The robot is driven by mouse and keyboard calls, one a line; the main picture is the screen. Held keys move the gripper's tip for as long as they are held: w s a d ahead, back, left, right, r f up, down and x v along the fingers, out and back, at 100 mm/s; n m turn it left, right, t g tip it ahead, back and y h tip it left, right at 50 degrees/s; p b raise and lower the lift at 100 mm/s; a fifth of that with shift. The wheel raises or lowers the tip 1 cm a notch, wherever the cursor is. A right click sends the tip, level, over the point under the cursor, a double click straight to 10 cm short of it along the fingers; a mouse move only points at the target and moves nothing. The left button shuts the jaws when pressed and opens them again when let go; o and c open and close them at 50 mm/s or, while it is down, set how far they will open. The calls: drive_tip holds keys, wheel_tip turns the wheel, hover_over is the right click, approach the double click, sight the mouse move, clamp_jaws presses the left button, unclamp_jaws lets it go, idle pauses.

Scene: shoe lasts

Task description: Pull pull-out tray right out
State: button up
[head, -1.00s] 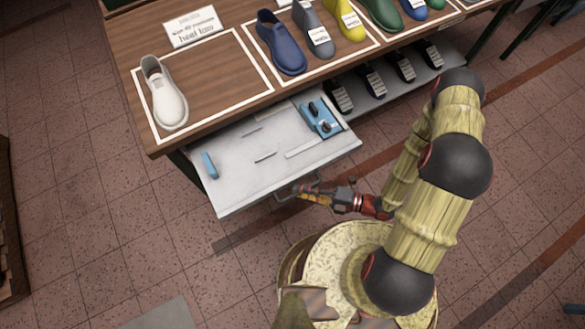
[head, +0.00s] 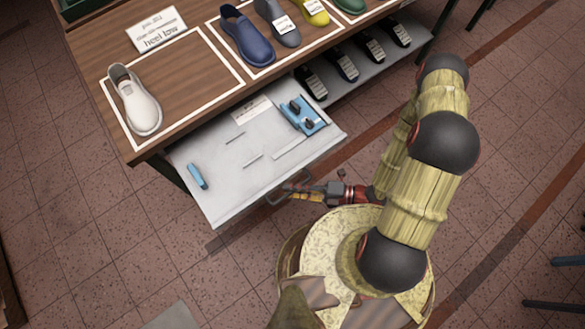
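The pull-out tray (head: 237,186), a flat light-grey drawer, sticks well out from under the front edge of the wooden table. On it lie a blue tool (head: 197,176) at the left, thin flat pieces in the middle, a white label and a blue holder with dark items (head: 303,117) at the right. A dark bar handle (head: 276,197) is on its front edge. My gripper (head: 291,188) reaches in from the right with its fingertips at this handle and looks closed on it. The fingers are small here and partly overlap the handle.
The table top (head: 190,75) carries a white shoe (head: 134,100), several coloured shoes and a "heel low" sign (head: 157,29). A grey shelf below (head: 335,89) holds several dark shoes. The tiled floor in front of the tray is clear to the left of my base.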

drive_tip(key=shift+o, duration=0.7)
drive_tip(key=shift+d+r, duration=0.1)
drive_tip(key=shift+d, duration=0.4)
drive_tip(key=v, duration=1.1)
drive_tip(key=shift+s, duration=0.15)
